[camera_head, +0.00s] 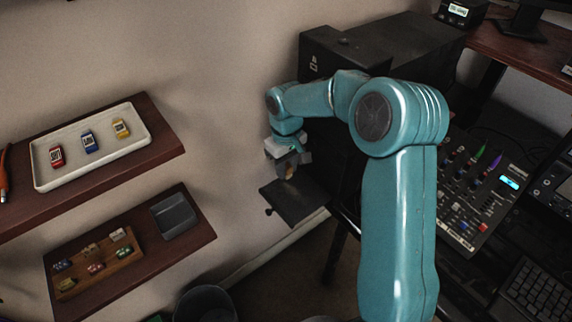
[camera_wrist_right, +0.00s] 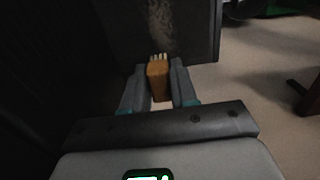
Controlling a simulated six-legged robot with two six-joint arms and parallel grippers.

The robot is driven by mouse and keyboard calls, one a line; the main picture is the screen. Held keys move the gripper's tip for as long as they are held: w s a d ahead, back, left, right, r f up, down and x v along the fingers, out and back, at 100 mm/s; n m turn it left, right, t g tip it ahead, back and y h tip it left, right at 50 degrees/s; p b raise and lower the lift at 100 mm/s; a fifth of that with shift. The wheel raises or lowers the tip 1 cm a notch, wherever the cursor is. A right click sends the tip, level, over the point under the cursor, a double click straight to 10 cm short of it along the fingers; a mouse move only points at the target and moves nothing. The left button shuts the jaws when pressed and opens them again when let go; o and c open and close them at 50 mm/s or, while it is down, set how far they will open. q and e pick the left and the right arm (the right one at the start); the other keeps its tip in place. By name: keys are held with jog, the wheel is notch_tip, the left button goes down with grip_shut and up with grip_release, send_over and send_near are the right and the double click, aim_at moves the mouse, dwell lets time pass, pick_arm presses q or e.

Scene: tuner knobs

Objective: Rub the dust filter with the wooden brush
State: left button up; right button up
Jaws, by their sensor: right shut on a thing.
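My right gripper (camera_head: 291,166) is shut on the wooden brush (camera_head: 290,173), just above a dark flat panel. In the wrist view the right gripper (camera_wrist_right: 158,78) grips the brush (camera_wrist_right: 158,82), its orange-brown wooden body between the fingers and its pale bristles pointing away from me. The dark panel, which looks like the dust filter (camera_head: 308,201), juts out from the black cabinet. In the wrist view the filter (camera_wrist_right: 196,35) carries a brownish dust streak beyond the bristles. I cannot tell whether the bristles touch it. My left gripper is not in view.
The black cabinet (camera_head: 425,45) stands behind my right arm. Two wall shelves on the left hold a white tray (camera_head: 126,144) of coloured items, a wooden rack (camera_head: 132,258) and a grey tray (camera_head: 186,226). A mixer panel (camera_head: 478,180) is at right; a bin (camera_head: 206,290) is below.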

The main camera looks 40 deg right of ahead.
aim_at(312, 206)
jog(key=shift+f+b, duration=0.75)
jog(key=shift+f, duration=0.25)
dwell(0.5)
jog(key=shift+s, duration=0.1)
jog(key=shift+s, duration=0.3)
jog(key=shift+s+a+r+b, duration=0.15)
jog(key=shift+s+b, duration=0.45)
jog(key=shift+s, duration=0.75)
jog(key=shift+s+a+f+b, duration=0.15)
jog(key=shift+s+b, duration=0.35)
jog(key=shift+s, duration=0.65)
jog(key=shift+s+a+b, duration=0.15)
jog(key=shift+s+b, duration=0.3)
jog(key=shift+s, duration=1.15)
jog(key=shift+s+a, duration=0.1)
jog(key=shift+s, duration=0.7)
